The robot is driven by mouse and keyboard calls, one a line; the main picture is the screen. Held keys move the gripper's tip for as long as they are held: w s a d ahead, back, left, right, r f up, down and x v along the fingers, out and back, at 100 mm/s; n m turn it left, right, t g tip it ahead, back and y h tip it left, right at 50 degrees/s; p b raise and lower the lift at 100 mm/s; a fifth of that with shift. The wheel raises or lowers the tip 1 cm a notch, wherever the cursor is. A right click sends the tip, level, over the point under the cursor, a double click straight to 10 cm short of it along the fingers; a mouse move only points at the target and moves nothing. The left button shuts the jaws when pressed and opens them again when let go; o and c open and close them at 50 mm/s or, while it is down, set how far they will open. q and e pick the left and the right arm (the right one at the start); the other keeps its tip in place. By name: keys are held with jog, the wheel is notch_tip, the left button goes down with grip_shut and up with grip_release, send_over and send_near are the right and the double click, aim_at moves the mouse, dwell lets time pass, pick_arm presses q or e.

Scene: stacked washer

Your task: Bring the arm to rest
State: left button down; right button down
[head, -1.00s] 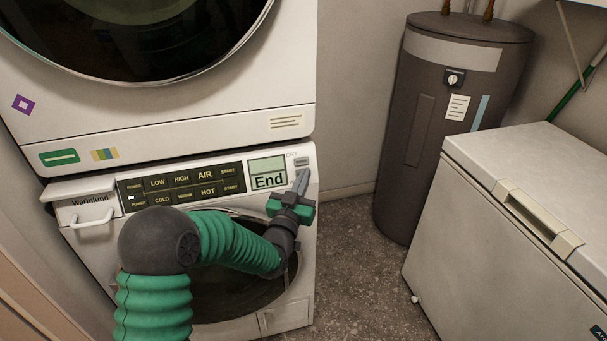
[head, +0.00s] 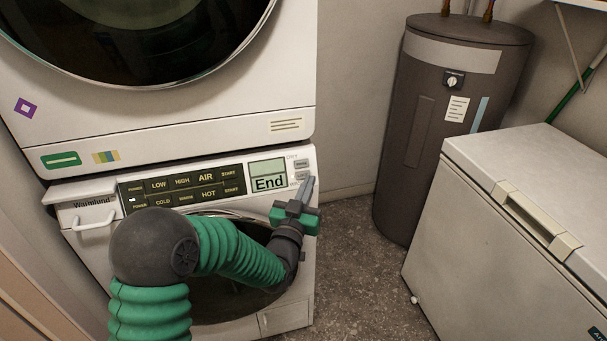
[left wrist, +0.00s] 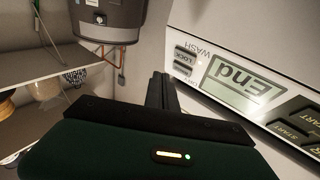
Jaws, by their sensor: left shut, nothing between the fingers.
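My left arm comes in from the lower left in the head view, in front of the lower washer (head: 284,320). My left gripper (head: 307,184) is shut and empty, its fingers pointing up near the right end of the control panel. I cannot tell whether the fingertips touch the panel. My right gripper is not in view.
The upper machine (head: 200,116) is stacked on the washer. A dark water heater (head: 440,150) stands behind to the right. A white chest freezer (head: 480,240) fills the right side. Bare floor (head: 365,270) lies between washer and freezer. A drawer handle (head: 92,222) sticks out at left.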

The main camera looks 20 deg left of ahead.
pick_arm(q)
jog(key=shift+s+d+r, duration=0.3)
jog(key=shift+s+d, duration=0.1)
jog(key=shift+s, duration=0.15)
jog(key=shift+s+d+r, duration=0.25)
jog(key=shift+s+d, duration=0.1)
jog(key=shift+s, duration=0.15)
jog(key=shift+f, duration=0.1)
jog(key=s+f+m+g+h, duration=0.1)
jog(key=s+f+g, duration=0.7)
jog(key=f, duration=0.4)
jog(key=s+a+f+g, duration=0.1)
jog(key=s+f+g, duration=0.25)
jog(key=s, duration=0.55)
jog(key=s+f+g, duration=0.3)
jog(key=s+g, duration=0.2)
jog(key=s, duration=0.4)
jog(key=w+d+p+v, duration=0.1)
jog(key=w+p+v, duration=0.1)
jog(key=p+v, duration=1.4)
jog(key=shift+a+r+n+g+y+p, duration=0.35)
jog(key=shift+a+r+p, duration=0.1)
jog(key=shift+r+p, duration=0.35)
